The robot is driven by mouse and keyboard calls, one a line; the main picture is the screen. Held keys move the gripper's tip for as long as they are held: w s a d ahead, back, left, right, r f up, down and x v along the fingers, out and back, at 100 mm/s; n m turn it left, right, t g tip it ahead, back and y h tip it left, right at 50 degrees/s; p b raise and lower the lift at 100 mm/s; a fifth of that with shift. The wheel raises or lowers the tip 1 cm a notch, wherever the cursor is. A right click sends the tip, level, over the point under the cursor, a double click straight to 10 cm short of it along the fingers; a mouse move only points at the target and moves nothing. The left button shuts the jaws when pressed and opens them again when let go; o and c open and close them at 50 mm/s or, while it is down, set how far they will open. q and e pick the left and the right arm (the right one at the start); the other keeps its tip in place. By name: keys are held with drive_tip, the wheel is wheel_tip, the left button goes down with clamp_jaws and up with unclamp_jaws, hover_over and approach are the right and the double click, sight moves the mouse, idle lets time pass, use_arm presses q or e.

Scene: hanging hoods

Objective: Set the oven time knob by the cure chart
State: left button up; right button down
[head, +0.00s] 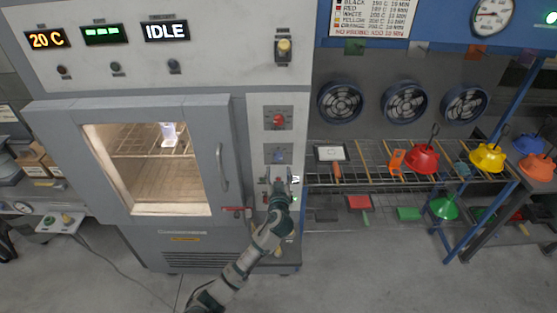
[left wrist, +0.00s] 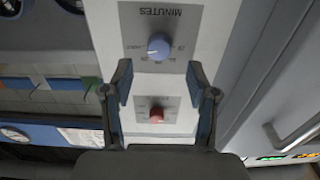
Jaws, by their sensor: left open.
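The oven (head: 110,190) has a grey control panel on its right side. A red knob (head: 278,119) sits above a blue knob (head: 279,156). In the left wrist view the blue knob (left wrist: 159,46) is on a plate lettered MINUTES, upside down; its dial setting is too small to read. The red knob (left wrist: 156,114) also shows there. My left gripper (head: 279,181) is open and empty, just below the blue knob; in the wrist view its fingers (left wrist: 160,75) point toward the panel. The cure chart (head: 372,17) hangs upper right, partly cut off. My right gripper is out of view.
The oven door handle (head: 222,168) is left of the panel. A rack (head: 380,180) with red (head: 422,160) and yellow hoods (head: 487,158) stands right. Open floor lies in front.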

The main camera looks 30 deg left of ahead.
sight(278, 160)
use_arm(q)
drive_tip(key=x, duration=0.6)
drive_tip(key=shift+w+p, duration=0.1)
drive_tip(key=shift+p, duration=0.25)
clamp_jaws()
